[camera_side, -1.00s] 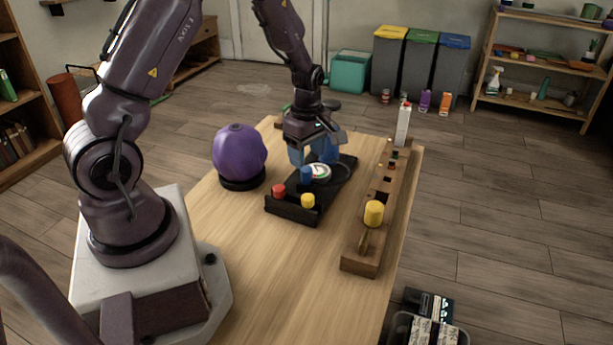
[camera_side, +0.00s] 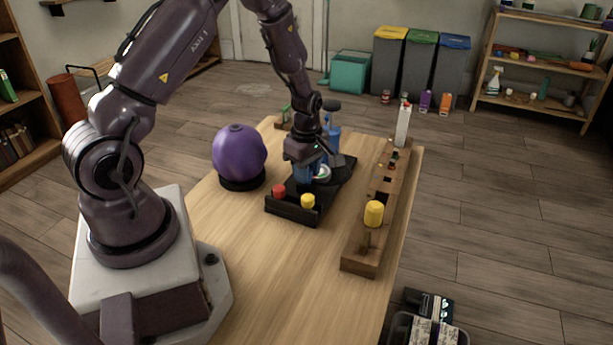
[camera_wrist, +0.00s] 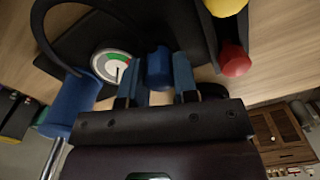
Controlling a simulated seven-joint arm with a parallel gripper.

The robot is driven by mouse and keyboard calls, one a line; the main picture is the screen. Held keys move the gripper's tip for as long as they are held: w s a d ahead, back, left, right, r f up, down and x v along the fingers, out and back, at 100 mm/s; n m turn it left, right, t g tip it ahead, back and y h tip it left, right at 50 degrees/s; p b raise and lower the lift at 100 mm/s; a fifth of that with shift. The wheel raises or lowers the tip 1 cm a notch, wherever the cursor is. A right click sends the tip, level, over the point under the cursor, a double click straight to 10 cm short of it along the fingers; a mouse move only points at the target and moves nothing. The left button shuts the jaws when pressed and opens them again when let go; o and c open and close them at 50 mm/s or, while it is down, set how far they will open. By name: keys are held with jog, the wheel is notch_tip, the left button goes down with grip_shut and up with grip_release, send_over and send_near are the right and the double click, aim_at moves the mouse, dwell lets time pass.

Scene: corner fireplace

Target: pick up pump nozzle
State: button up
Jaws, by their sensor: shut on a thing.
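A foot-pump set stands on a black base (camera_side: 341,179) on the table, with a blue pump cylinder (camera_side: 333,139), a round gauge (camera_side: 323,175) and a front rack with a red cap (camera_side: 279,190) and a yellow cap (camera_side: 308,201). My gripper (camera_side: 307,178) points down over the base, beside the gauge. In the wrist view, my gripper (camera_wrist: 158,82) is shut on a small blue cap-like piece (camera_wrist: 159,66), apparently the nozzle, between its two blue fingers. The gauge (camera_wrist: 111,66), red cap (camera_wrist: 234,60) and yellow cap (camera_wrist: 225,5) show around it. The piece's lower end is hidden.
A purple ball (camera_side: 239,153) on a black stand is to the left. A long wooden rack (camera_side: 362,250) with a yellow cylinder (camera_side: 374,213) and a white bottle (camera_side: 403,126) runs along the right. The table's front (camera_side: 270,270) is clear. A black hose (camera_wrist: 55,60) loops near the gauge.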

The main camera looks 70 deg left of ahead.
jog(key=shift+r, duration=0.5)
notch_tip(320, 180, up, 2)
jog(key=shift+r, duration=0.25)
jog(key=s+d+r, duration=0.3)
jog(key=s+r, duration=0.2)
jog(key=s, duration=0.1)
jog(key=s+d+r, duration=0.3)
jog(key=s+r, duration=0.1)
jog(key=s, duration=0.3)
jog(key=a+r+n, duration=0.3)
jog(key=a+n, duration=0.2)
jog(key=a, duration=0.4)
jog(key=a+r+n, duration=0.4)
jog(key=a+n, duration=0.1)
jog(key=a, duration=0.5)
jog(key=shift+w+a, duration=0.25)
jog(key=shift+w, duration=0.1)
